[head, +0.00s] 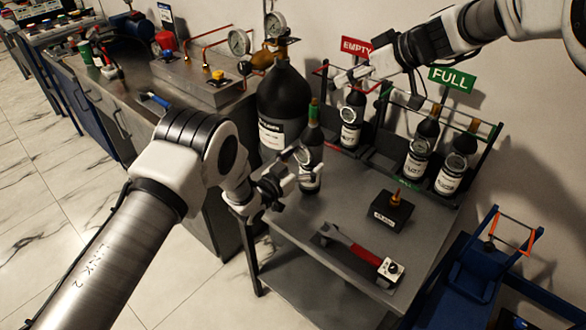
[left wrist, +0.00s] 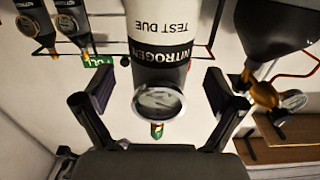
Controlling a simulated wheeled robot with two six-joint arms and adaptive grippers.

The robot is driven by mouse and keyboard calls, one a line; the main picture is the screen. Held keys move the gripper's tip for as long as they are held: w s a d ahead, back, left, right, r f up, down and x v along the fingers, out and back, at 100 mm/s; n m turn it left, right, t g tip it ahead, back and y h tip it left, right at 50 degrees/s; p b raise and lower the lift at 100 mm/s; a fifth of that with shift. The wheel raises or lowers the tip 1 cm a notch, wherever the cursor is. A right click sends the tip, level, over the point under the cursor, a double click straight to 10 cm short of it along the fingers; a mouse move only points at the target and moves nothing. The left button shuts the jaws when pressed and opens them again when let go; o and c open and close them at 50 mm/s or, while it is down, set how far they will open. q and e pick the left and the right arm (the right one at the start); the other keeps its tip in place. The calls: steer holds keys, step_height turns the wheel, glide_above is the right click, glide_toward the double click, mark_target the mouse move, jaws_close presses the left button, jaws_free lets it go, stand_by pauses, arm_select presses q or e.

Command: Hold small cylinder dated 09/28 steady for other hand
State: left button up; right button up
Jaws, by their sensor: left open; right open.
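A small dark cylinder (head: 313,139) with a green-and-orange top stands upright on the grey table (head: 335,212). My left gripper (head: 305,167) is open with its fingers at this cylinder. In the left wrist view the cylinder's label (left wrist: 160,22), reading TEST DUE and NITROGEN upside down, lies between the two spread fingers, with gaps on both sides. A round gauge (left wrist: 158,103) is on its front. No date is readable. My right gripper (head: 352,76) is open above another small cylinder (head: 351,116) at the rack under the EMPTY sign (head: 356,46).
A large black cylinder (head: 281,100) stands just left of the small one. Two small cylinders (head: 419,146) (head: 452,166) stand in the rack under the FULL sign (head: 452,79). A dark block with a brass fitting (head: 391,209) and a red-handled wrench (head: 352,246) lie on the table.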

arm_select(q)
steer(key=shift+x, duration=0.85)
jaws_close()
steer(key=c, duration=1.1)
jaws_free()
steer(key=shift+s, duration=0.1)
steer(key=c, duration=0.3)
steer(key=shift+c, duration=0.2)
